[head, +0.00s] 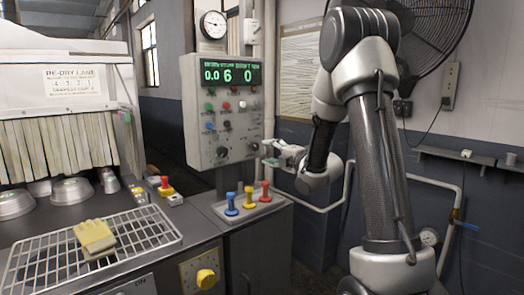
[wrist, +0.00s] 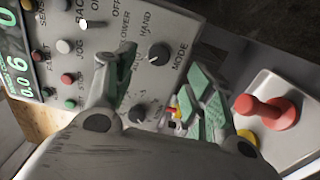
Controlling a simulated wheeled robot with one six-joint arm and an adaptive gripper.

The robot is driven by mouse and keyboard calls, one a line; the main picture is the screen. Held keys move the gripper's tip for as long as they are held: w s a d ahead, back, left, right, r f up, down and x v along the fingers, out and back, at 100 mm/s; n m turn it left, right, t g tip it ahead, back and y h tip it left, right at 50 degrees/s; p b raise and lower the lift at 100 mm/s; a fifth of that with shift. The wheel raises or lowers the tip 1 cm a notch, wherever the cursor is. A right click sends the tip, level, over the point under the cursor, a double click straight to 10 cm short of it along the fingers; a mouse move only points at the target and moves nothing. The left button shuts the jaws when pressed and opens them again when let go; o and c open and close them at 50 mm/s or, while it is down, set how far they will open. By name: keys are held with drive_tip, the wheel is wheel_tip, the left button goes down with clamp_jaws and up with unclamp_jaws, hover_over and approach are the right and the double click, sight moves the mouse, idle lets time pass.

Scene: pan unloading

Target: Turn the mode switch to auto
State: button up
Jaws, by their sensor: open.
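The mode switch is a dark round knob (wrist: 158,54) with a pale pointer line, beside the word MODE on the grey control panel (wrist: 95,35). In the head view the knob (head: 254,146) sits at the panel's lower right, just left of my gripper. My gripper (head: 270,153) is open and empty, its green-padded fingers spread before the panel. In the wrist view the gripper (wrist: 163,85) shows the knob beyond and between its fingertips, apparently not touched. Its exact pointer setting is hard to read.
A second dark knob (head: 222,152) is at the panel's lower left. Below stand blue, yellow and red levers (head: 249,200) on a ledge. A wire rack (head: 90,250) holds a yellow glove (head: 95,236). Pans (head: 72,190) lie at left; a pipe (head: 325,208) runs behind my arm.

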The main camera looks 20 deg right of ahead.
drive_tip(key=v, duration=0.3)
drive_tip(key=shift+s+d, duration=0.15)
drive_tip(key=shift+s, duration=0.2)
